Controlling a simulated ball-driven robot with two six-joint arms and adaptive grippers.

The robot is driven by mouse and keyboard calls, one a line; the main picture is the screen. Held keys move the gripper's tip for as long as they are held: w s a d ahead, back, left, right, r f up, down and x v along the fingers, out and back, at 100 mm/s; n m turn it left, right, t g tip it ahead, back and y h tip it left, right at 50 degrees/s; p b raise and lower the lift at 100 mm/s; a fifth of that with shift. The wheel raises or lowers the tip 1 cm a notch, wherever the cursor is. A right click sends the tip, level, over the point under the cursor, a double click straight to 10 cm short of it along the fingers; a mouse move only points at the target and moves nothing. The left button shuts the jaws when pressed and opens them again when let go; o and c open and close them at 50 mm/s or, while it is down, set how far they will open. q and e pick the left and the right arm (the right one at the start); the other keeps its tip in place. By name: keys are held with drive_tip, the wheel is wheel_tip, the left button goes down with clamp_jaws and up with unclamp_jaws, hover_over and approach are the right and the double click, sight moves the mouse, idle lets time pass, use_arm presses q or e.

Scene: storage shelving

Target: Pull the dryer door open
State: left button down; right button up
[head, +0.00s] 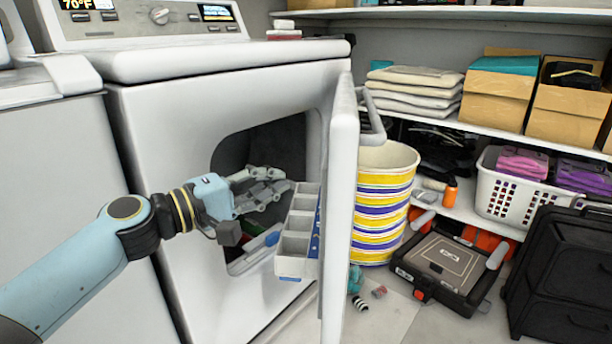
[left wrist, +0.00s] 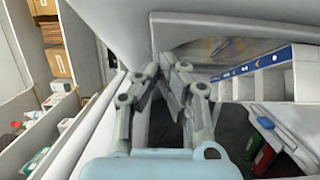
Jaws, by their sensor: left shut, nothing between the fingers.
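The white dryer (head: 230,90) stands at the left with its round-cornered opening (head: 262,150) showing dark inside. Its door (head: 340,210) stands open, swung out and seen nearly edge-on, with a grey bar handle (head: 372,118) on its right, outer side. My left gripper (head: 284,180) is shut and empty, in front of the opening on the door's inner side. In the left wrist view its closed fingers (left wrist: 176,68) point at a white panel; whether they touch it I cannot tell. My right gripper is not in view.
A white divided tray (head: 297,230) with a blue side stands between opening and door; it also shows in the left wrist view (left wrist: 268,82). A striped bin (head: 385,205) and black toolbox (head: 445,265) stand right of the door. Shelves hold boxes (head: 500,92) and a basket (head: 515,200).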

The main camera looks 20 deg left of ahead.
use_arm(q)
drive_tip(key=w+d, duration=0.3)
drive_tip(key=d, duration=0.2)
drive_tip(key=shift+d, duration=0.2)
drive_tip(key=shift+f, duration=0.1)
